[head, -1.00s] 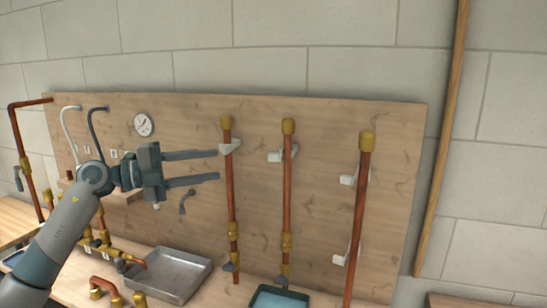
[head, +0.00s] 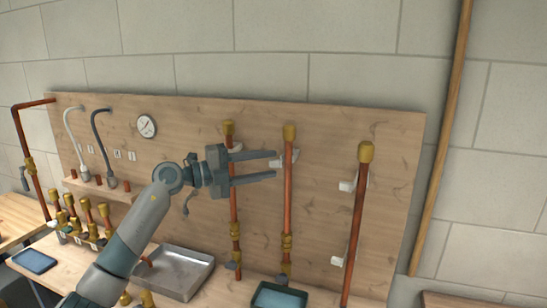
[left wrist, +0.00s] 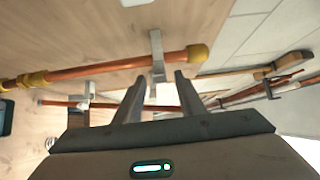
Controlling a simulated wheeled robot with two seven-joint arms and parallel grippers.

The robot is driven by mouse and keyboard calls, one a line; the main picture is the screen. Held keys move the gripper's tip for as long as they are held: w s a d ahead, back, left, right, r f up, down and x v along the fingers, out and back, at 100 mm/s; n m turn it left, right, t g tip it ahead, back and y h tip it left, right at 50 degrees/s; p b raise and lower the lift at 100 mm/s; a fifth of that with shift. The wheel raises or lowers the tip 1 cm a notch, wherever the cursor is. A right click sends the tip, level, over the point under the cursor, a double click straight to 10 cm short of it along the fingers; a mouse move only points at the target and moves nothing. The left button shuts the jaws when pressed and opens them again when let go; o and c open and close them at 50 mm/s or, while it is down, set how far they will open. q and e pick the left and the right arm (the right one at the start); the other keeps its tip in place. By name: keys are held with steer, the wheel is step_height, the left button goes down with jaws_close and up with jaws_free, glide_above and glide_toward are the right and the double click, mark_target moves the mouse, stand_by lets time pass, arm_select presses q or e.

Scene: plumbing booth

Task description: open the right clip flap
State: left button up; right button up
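Three upright copper pipes are on the wooden board: left (head: 234,190), middle (head: 288,200) and right (head: 358,215). The right pipe has an upper pale clip (head: 347,186) and a lower one (head: 337,261), whose flaps stick out to the left. My left gripper (head: 275,164) is open, with its fingertips just left of the middle pipe near its upper clip. In the left wrist view, a grey clip (left wrist: 157,50) holds a brass-capped pipe (left wrist: 120,65) ahead of the open fingers (left wrist: 160,82). A pale block shows between the fingers. I cannot tell whether they touch it. My right gripper is out of view.
A metal tray (head: 180,272) and a teal tray (head: 278,298) stand on the bench below. A gauge (head: 147,126) and hoses are at the board's left. A wooden pole (head: 440,140) leans at the right. The board between the middle and right pipes is clear.

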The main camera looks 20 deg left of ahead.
arm_select(q)
steer(key=shift+p+x, duration=0.3)
steer(key=shift+x, duration=1.1)
steer(key=shift+a, duration=0.1)
jaws_close()
steer(key=shift+w+a+f+m+g+h+b, duration=0.1)
steer(key=shift+a+f+m+g+h+b, duration=0.15)
steer(key=shift+m+g+h+b, duration=0.6)
steer(key=shift+w+a+m+g+h+b, duration=0.15)
steer(key=shift+m+g+h+b, duration=0.3)
steer(key=shift+g+b, duration=0.6)
steer(key=shift+a+m+g+h, duration=0.2)
steer(key=shift+m+g+h, duration=0.2)
steer(key=shift+m+g, duration=0.9)
steer(key=shift+b, duration=0.3)
steer(key=shift+r+g, duration=0.1)
steer(key=shift+g, duration=0.2)
